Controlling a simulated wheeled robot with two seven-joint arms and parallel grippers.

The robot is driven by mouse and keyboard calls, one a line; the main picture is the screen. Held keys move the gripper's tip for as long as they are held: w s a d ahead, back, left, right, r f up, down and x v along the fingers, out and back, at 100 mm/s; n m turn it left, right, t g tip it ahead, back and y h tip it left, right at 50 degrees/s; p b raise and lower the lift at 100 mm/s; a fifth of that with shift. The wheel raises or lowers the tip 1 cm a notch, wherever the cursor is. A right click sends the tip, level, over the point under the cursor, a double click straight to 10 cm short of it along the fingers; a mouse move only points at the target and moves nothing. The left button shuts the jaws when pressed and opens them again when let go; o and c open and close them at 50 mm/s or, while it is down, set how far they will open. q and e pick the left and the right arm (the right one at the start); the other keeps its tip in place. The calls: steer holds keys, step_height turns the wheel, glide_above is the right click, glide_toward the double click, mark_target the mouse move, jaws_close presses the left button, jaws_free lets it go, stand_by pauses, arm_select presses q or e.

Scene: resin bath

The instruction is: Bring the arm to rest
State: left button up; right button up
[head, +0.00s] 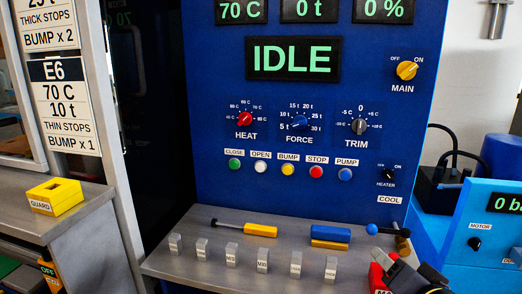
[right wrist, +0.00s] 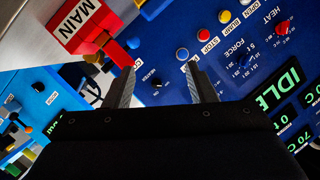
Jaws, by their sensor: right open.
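My right gripper (head: 391,265) is at the lower right of the head view, in front of the right end of the grey shelf. In the right wrist view its two grey fingers (right wrist: 161,86) stand apart with nothing between them. A red block (head: 379,279) with a white label lies beside or behind the fingers in the head view; the wrist view shows a red part with a MAIN label (right wrist: 76,20) beyond the left finger. I cannot tell whether they touch. My left gripper is not in view.
A blue control panel (head: 215,120) with an IDLE display (head: 293,59) stands behind the grey shelf (head: 190,235). Several small grey blocks, a yellow-handled tool (head: 246,229) and a blue-and-yellow piece (head: 330,236) lie on it. A yellow GUARD block (head: 55,196) sits left; a blue unit (head: 480,240) stands right.

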steer(key=s+a+f+n+g+y, duration=0.25)
steer(key=s+f+g, duration=0.3)
steer(key=s, duration=0.35)
steer(key=s+a+f+n+g+y, duration=0.1)
steer(key=s+a+f+n+g, duration=0.2)
steer(key=s+f, duration=0.5)
step_height(320, 180, up, 19)
steer(key=d+p, duration=0.1)
steer(key=p, duration=1.7)
steer(key=shift+s+d+g, duration=0.15)
steer(key=shift+s+g, duration=0.3)
steer(key=shift+h, duration=0.25)
